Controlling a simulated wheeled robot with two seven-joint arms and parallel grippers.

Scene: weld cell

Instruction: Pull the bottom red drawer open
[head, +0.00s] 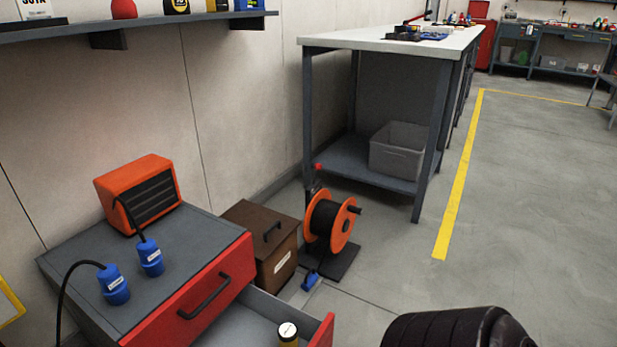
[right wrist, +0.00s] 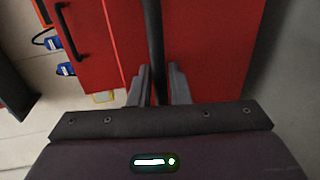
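The grey cabinet (head: 205,235) stands at the lower left in the head view. Its upper red drawer (head: 165,325) is shut and has a black handle (head: 204,297). The red drawer below (head: 322,333) stands pulled out, showing its grey inside; its lower part is cut off by the frame. In the right wrist view its red front (right wrist: 215,45) fills the middle. My right gripper (right wrist: 161,88) has one finger on each side of that drawer's black bar handle (right wrist: 154,35), closed on it. My left gripper is not in view.
Blue plugs (head: 115,286) and an orange heater (head: 139,194) sit on the cabinet. A brown box (head: 262,222) and an orange cable reel (head: 329,222) stand beside it.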

